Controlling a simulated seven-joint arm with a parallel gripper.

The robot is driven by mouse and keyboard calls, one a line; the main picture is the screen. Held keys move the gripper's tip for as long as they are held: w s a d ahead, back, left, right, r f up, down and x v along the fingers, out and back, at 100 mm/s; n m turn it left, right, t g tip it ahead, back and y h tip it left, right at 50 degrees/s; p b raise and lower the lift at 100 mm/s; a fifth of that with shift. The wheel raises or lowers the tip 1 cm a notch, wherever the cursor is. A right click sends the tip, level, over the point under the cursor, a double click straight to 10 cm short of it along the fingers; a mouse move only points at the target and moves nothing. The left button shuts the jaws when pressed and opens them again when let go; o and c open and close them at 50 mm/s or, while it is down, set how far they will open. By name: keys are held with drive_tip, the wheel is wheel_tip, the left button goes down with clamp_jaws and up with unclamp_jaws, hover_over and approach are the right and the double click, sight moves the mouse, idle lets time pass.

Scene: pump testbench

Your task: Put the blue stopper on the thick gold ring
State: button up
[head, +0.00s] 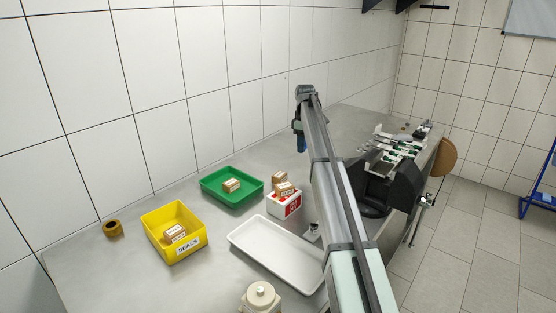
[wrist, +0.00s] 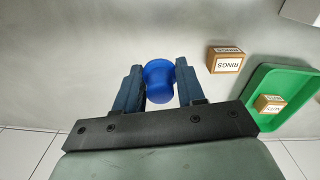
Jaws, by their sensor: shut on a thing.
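The blue stopper (wrist: 160,84) is held between the two fingers of my gripper (wrist: 159,74) in the wrist view, wider rim toward the fingertips. In the head view my gripper (head: 301,143) hangs above the table's back part, beyond the green bin; the stopper cannot be told from the blue fingers there. A thick gold-brown ring (head: 112,229) lies on the table at the far left, left of the yellow bin, well apart from my gripper. Its hole shows dark from above. The ring is not seen in the wrist view.
A yellow SEALS bin (head: 186,248), a green bin (head: 215,196), a white tray (head: 249,241) and a red-white box (head: 292,208) stand on the table. A cream pump part (head: 261,298) is in front. A tiled wall bounds the back.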

drive_tip(key=shift+r, duration=0.45)
drive_tip(key=shift+a, duration=0.15)
drive_tip(key=s+a+n, duration=0.2)
drive_tip(key=s+a, duration=0.1)
drive_tip(key=a, duration=1.7)
wheel_tip(320, 180, up, 2)
drive_tip(key=n, duration=0.7)
hover_over(111, 224)
wheel_tip(111, 224, down, 9)
drive_tip(key=shift+s, duration=0.1)
drive_tip(key=shift+f, duration=0.15)
